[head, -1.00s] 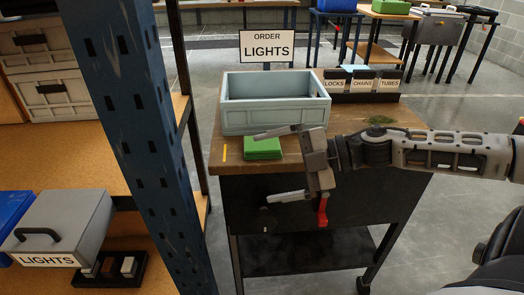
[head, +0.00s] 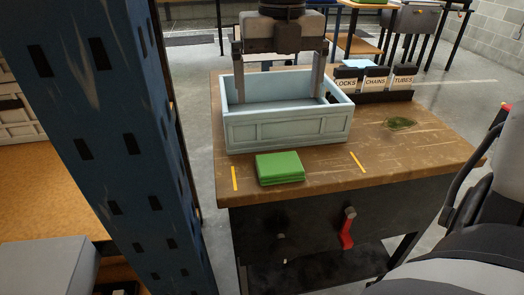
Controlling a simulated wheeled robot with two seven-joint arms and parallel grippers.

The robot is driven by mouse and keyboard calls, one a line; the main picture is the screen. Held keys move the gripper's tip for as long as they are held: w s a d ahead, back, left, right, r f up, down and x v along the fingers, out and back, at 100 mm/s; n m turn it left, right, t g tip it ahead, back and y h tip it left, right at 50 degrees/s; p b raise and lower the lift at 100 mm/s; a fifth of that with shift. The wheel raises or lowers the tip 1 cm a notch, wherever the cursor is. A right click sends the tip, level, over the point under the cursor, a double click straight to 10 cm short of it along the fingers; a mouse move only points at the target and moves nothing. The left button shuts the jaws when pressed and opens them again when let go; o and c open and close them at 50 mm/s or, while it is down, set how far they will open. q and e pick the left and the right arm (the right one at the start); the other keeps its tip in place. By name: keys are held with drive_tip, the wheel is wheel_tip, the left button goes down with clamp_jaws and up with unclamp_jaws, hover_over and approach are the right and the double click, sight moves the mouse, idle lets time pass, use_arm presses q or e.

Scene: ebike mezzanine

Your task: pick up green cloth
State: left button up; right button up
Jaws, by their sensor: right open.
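The green cloth (head: 280,168) is a folded, flat stack on the wooden workbench (head: 330,177), just in front of the light blue crate (head: 290,130). A yellow strip lies on each side of it. My right gripper (head: 278,98) is open and points down at the crate, its two fingers spread wide. Its fingertips overlap the crate's inside in the picture; I cannot tell how deep they are. It is beyond the cloth and apart from it, with nothing seen between the fingers. My left gripper is not in view.
Black bins (head: 375,82) labelled locks, chains and tubes stand behind the crate at right. A dark green patch (head: 399,123) marks the bench's right. A red-handled tool (head: 347,230) hangs at its front. A blue rack post (head: 110,140) blocks the left.

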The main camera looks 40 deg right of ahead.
hover_over(280, 162)
drive_tip(key=f, duration=1)
drive_tip(key=shift+a+b, duration=0.3)
drive_tip(key=shift+d+f, duration=0.2)
drive_tip(key=shift+f, duration=1.15)
drive_tip(key=shift+d+f, duration=0.15)
drive_tip(key=shift+f, duration=1.2)
drive_tip(key=c, duration=0.9)
